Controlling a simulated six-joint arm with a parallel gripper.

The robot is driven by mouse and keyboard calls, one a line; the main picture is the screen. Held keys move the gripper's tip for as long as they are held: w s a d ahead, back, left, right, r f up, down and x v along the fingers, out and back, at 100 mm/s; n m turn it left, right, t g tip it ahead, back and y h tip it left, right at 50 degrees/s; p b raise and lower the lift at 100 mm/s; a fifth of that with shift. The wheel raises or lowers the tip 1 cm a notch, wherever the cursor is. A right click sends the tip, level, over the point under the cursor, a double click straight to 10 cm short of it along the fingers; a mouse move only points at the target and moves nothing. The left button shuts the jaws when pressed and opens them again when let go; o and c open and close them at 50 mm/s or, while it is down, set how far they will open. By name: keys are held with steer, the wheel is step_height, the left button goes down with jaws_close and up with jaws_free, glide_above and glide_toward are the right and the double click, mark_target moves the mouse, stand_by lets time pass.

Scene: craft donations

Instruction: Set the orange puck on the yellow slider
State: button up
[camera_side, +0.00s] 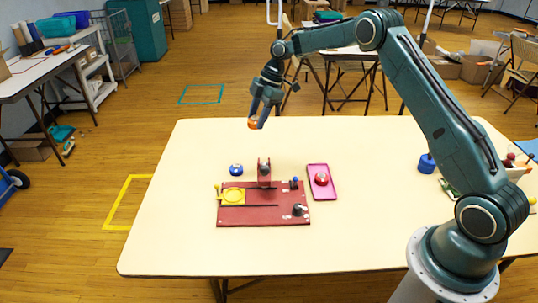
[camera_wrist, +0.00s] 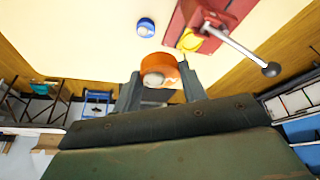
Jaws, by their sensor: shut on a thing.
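My gripper (camera_side: 258,116) is shut on the orange puck (camera_side: 253,123) and holds it in the air above the far left part of the table. In the wrist view the orange puck (camera_wrist: 163,66) sits between the two fingers, partly hidden by them. The yellow slider (camera_side: 232,196) lies at the left end of a dark red board (camera_side: 262,216), nearer the front of the table than the puck, with a ring mark on its top. It also shows in the wrist view (camera_wrist: 191,41), apart from the puck, and nothing rests on it.
A blue puck (camera_side: 236,170) with a white top lies behind the board. A red upright (camera_side: 264,168) rises from the board's rear edge. A pink tray (camera_side: 327,194) holding a red puck (camera_side: 321,178) lies to the right. The table left of the board is clear.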

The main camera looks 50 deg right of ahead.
steer(key=s+a+f+n, duration=0.1)
steer(key=a+f+n, duration=0.1)
steer(key=a+f, duration=0.3)
steer(key=s+a+f+n+g, duration=0.1)
steer(key=s+a+f+n, duration=0.1)
steer(key=a+f, duration=0.3)
steer(key=a, duration=0.3)
steer(key=shift+s+a+g, duration=0.25)
steer(key=shift+a+g, duration=0.05)
steer(key=shift+a, duration=0.1)
steer(key=shift+f, duration=0.2)
steer(key=shift+f, duration=2.7)
steer(key=shift+f, duration=0.45)
steer(key=o, duration=0.7)
